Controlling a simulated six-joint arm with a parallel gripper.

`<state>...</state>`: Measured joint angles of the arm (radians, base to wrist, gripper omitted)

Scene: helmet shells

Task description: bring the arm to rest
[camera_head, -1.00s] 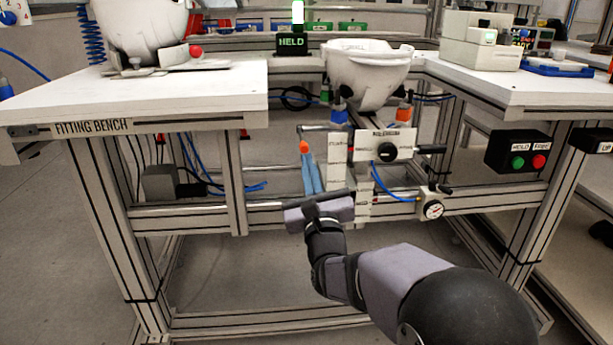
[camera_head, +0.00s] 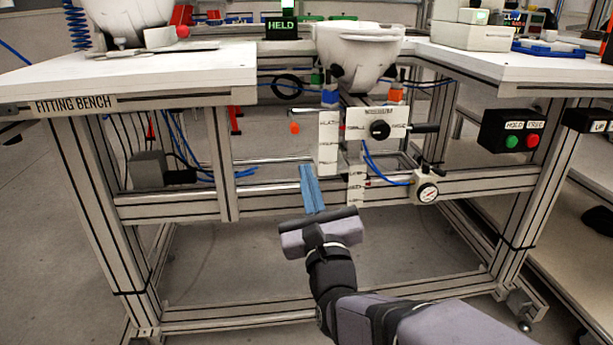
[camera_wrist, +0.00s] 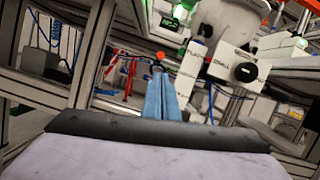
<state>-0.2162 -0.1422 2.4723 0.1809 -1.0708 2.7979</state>
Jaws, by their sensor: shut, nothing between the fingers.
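My gripper (camera_head: 308,170) is in front of the lower frame of the fitting bench (camera_head: 172,90). Its two blue fingers are together with nothing between them; they also show shut in the wrist view (camera_wrist: 158,80). An orange ball knob (camera_head: 295,128) is above and beyond the fingertips in the head view, apart from them. It also shows just past the tips in the wrist view (camera_wrist: 159,56). A white helmet shell (camera_head: 352,55) sits open side up in the bench gap, above the gripper.
A white unit with a black knob (camera_head: 380,129) and a pressure gauge (camera_head: 427,192) are right of the gripper. A button box (camera_head: 512,131) is farther right. A sign reading HELD (camera_head: 281,25) stands behind. Bare floor lies under the bench.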

